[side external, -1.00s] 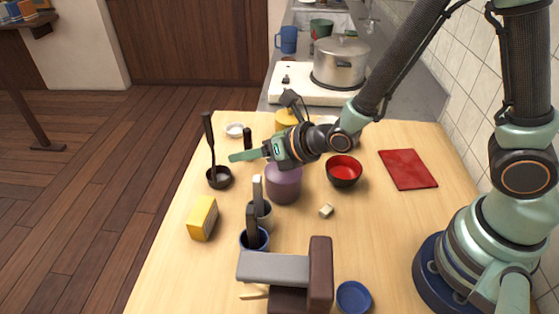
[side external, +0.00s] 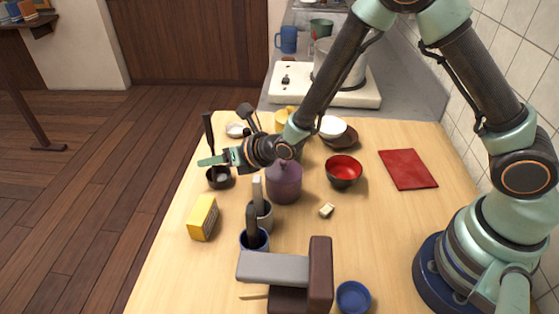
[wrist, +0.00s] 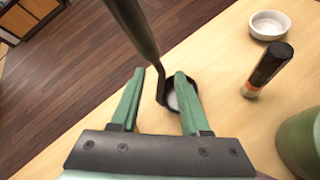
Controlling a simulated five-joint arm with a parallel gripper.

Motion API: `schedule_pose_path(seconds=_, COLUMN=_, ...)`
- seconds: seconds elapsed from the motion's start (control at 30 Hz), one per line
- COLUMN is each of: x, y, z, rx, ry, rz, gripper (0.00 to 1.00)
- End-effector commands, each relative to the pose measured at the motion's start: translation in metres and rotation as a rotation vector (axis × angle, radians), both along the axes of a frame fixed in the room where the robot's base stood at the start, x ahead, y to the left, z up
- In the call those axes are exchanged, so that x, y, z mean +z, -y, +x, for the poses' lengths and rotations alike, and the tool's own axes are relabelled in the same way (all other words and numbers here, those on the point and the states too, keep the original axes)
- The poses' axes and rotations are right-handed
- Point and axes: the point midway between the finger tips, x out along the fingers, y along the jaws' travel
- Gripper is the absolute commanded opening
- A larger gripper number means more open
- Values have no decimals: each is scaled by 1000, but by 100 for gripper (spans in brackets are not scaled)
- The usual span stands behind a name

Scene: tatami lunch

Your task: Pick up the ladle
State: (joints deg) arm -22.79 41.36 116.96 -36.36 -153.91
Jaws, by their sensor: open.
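The black ladle (side external: 208,128) stands upright near the table's left edge, its long handle rising from a dark round cup (side external: 219,180) at the bottom. In the wrist view the handle (wrist: 138,28) comes down from the top, and the dark cup (wrist: 172,98) with a pale inside shows beyond and between the fingers. My gripper (side external: 207,161) is open at the ladle, with its green fingers level with the lower handle. In the wrist view my gripper (wrist: 160,76) has one finger on each side of the handle's lower part. Contact with the handle cannot be told.
A dark bottle (wrist: 268,68) and a white dish (wrist: 269,25) stand right of the ladle in the wrist view. A yellow box (side external: 203,218), a purple pot (side external: 284,183) and a red bowl (side external: 344,171) are on the table. The table's left edge is close.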

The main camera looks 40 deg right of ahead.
Motion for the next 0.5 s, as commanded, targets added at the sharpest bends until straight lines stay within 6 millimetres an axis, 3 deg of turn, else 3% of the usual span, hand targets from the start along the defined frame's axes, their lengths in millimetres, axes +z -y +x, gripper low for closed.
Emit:
schedule_pose_path(seconds=0.37, x=-5, y=-3, z=6, rx=0, ry=-1, rz=0, gripper=46)
schedule_pose_path(seconds=0.43, x=-5, y=-3, z=6, rx=0, ry=-1, rz=0, gripper=19)
schedule_pose_path(seconds=0.5, x=-5, y=-3, z=6, rx=0, ry=-1, rz=0, gripper=0)
